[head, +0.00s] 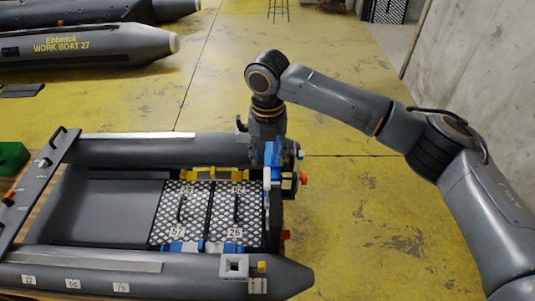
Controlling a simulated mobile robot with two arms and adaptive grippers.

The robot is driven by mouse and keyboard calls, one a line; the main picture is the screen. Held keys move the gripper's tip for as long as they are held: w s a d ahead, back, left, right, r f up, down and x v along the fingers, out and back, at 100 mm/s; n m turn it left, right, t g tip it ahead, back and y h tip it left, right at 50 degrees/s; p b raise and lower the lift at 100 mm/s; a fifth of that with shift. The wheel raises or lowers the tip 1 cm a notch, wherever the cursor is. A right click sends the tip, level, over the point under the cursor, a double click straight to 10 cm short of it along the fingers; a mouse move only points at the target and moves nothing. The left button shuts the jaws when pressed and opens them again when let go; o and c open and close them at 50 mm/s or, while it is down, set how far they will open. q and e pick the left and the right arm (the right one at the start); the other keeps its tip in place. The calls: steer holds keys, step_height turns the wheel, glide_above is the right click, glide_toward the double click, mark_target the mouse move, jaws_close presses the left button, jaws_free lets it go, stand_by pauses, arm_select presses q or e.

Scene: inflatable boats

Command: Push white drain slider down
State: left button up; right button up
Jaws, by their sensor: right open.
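The grey inflatable boat (190,148) lies across the lower left of the head view. Its stern board (274,215) stands at the right end, with blue, white and orange fittings. My right gripper (268,150) points down at the far end of this board, close to the blue fitting (272,172); I cannot tell whether they touch. The gripper is open, its fingers small and partly merged with the fittings. I cannot clearly pick out the white drain slider; the gripper may hide it. My left gripper is not in view.
Patterned floor panels (234,212) lie inside the boat. A dark board (38,185) crosses the left end. Another boat (85,46) lies at the back left. Yellow floor right of the stern is clear.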

mark_target(268, 176)
step_height(268, 176, down, 6)
steer(key=b, duration=0.5)
steer(key=shift+r+b, duration=0.2)
steer(key=shift+b, duration=0.2)
steer(key=shift+f, duration=1.85)
jaws_close()
